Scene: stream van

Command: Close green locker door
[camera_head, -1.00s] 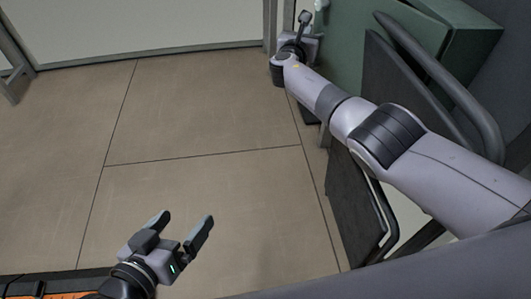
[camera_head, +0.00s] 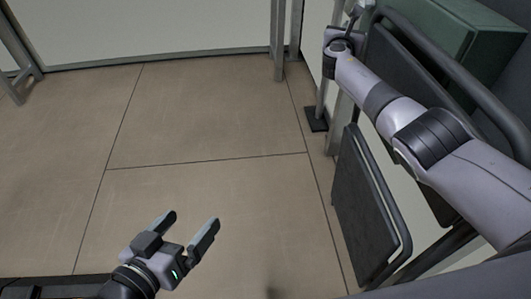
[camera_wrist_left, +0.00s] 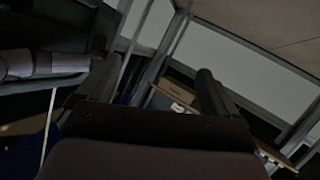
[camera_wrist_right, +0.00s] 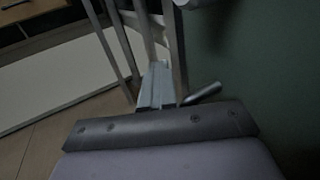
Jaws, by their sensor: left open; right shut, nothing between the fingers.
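The green locker (camera_head: 465,35) is at the upper right of the head view, partly hidden behind my right arm and a dark rail. A green surface (camera_wrist_right: 270,75), seemingly the locker door, fills the right side of the right wrist view. My right gripper (camera_wrist_right: 160,85) is shut and empty beside it; contact cannot be told. In the head view my right gripper (camera_head: 354,14) is at the top edge, partly cut off. My left gripper (camera_head: 188,230) is open and empty over the floor, far from the locker.
A dark folded seat panel (camera_head: 365,205) with a metal rail stands at the right, below my right arm. A metal post (camera_head: 277,40) and pale wall (camera_head: 150,30) stand at the back. The brown floor (camera_head: 210,120) in the middle is clear.

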